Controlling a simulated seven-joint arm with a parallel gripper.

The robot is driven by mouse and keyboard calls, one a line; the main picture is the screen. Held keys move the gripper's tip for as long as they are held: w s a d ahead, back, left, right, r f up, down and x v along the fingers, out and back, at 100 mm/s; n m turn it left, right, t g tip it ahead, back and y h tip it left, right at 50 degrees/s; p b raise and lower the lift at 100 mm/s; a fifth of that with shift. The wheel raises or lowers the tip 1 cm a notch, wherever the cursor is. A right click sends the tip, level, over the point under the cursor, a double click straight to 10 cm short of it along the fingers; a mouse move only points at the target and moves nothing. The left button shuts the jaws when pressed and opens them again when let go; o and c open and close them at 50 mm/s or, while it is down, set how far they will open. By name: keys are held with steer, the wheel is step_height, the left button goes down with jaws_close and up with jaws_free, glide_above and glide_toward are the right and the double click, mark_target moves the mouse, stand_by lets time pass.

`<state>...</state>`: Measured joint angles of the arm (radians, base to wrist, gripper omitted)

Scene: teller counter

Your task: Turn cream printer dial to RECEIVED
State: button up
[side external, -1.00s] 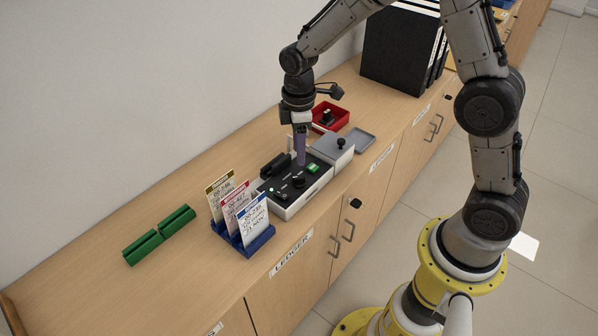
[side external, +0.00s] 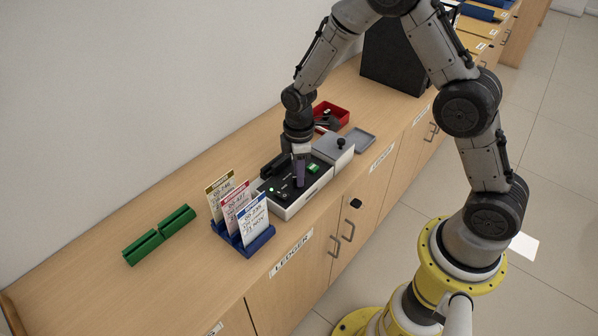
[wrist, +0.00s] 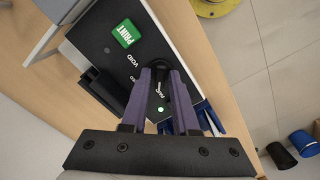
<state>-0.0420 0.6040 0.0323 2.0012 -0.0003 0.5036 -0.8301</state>
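The cream printer (side external: 306,200) sits on the counter, with a black top, a green button and a lit green light; its pale side also shows in the wrist view (wrist: 188,42). In the wrist view the green button (wrist: 126,34) reads PRINT, and VOID is printed below it. The dark dial (wrist: 177,88) lies between my purple fingers, close to the right one. A small white label is beside it; RECEIVED is not readable. My gripper (wrist: 166,72) is open around the dial, pointing down; in the side view it is low over the printer (side external: 299,185) and hides the dial.
A blue rack (side external: 262,240) with several cards stands left of the printer. The counter's left end is clear.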

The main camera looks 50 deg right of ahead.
jaws_close()
steer(key=m, duration=0.4)
steer(key=shift+m, duration=0.4)
steer(key=shift+r+m, duration=0.1)
steer(key=shift+m, duration=2.4)
steer(key=shift+o, duration=1.9)
jaws_free()
